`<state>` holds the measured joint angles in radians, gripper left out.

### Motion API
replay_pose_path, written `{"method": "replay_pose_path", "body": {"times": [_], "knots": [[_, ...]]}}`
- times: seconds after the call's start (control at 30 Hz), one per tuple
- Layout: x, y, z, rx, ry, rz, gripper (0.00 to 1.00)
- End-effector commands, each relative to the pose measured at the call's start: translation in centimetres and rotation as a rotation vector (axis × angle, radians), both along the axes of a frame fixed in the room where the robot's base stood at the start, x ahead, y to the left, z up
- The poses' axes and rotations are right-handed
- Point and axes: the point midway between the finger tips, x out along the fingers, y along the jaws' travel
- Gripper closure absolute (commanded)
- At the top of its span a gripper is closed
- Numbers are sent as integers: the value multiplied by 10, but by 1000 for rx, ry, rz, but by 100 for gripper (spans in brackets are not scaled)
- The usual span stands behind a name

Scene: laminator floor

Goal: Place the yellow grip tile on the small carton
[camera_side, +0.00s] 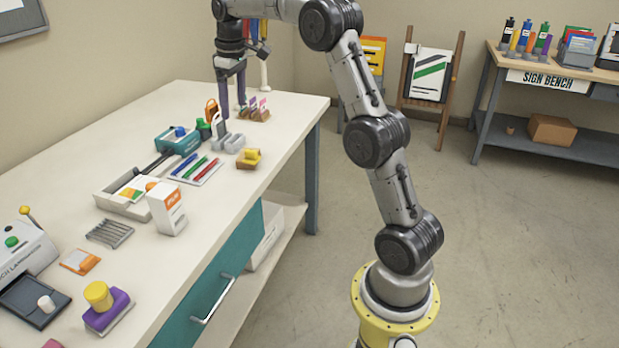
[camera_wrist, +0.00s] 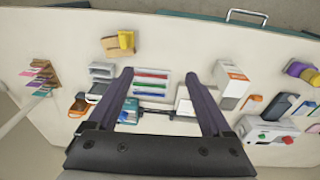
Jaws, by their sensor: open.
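The yellow grip tile (camera_side: 248,158), a tan base with a raised yellow grip, lies on the white bench near its right edge. It also shows at the upper left in the wrist view (camera_wrist: 126,41). The small carton (camera_side: 166,208), white with orange marks, stands upright on the bench, nearer the camera. It shows right of centre in the wrist view (camera_wrist: 232,86). My gripper (camera_side: 232,108) is over the far part of the bench, apart from both. Its dark fingers are spread with nothing between them in the wrist view (camera_wrist: 160,76).
A grey slotted rack (camera_side: 110,233) is near the carton. A purple block with a yellow knob (camera_side: 105,312) is at the front.

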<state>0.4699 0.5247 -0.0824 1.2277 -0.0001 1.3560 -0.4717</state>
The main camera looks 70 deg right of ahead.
Motion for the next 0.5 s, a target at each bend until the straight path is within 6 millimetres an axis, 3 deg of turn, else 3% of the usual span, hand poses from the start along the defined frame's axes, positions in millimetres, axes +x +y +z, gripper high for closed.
{"method": "replay_pose_path", "body": {"times": [0.03,0.23,0.5], "knots": [[-12,23,15,-8,-23,6,16],[-64,94,47,-22,-106,6,16],[-156,172,51,-15,-222,9,16]]}}
